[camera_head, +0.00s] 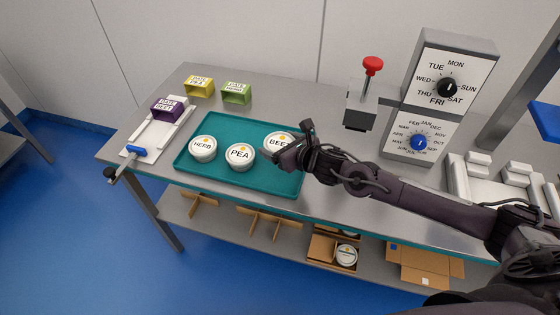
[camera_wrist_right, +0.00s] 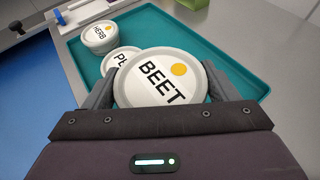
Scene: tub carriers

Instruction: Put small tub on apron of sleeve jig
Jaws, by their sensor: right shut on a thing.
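A white round tub marked BEET (camera_head: 278,140) is in the grip of my right gripper (camera_head: 291,150), above or on the right part of the teal tray (camera_head: 232,181); I cannot tell if it is lifted. In the right wrist view the BEET tub (camera_wrist_right: 161,80) is upright between the two fingers. White tubs marked HERB (camera_head: 203,149) and PEA (camera_head: 240,157) stand on the tray to its left. The white sleeve jig (camera_head: 150,137) with a blue handle lies at the table's left end. A purple sleeve (camera_head: 166,109) sits on it. My left gripper is not in view.
A yellow sleeve (camera_head: 199,86) and a green sleeve (camera_head: 236,93) stand behind the tray. A red-knobbed press (camera_head: 361,103) and a grey dial box (camera_head: 449,85) stand at the right back. Open cartons (camera_head: 322,247) are on the lower shelf.

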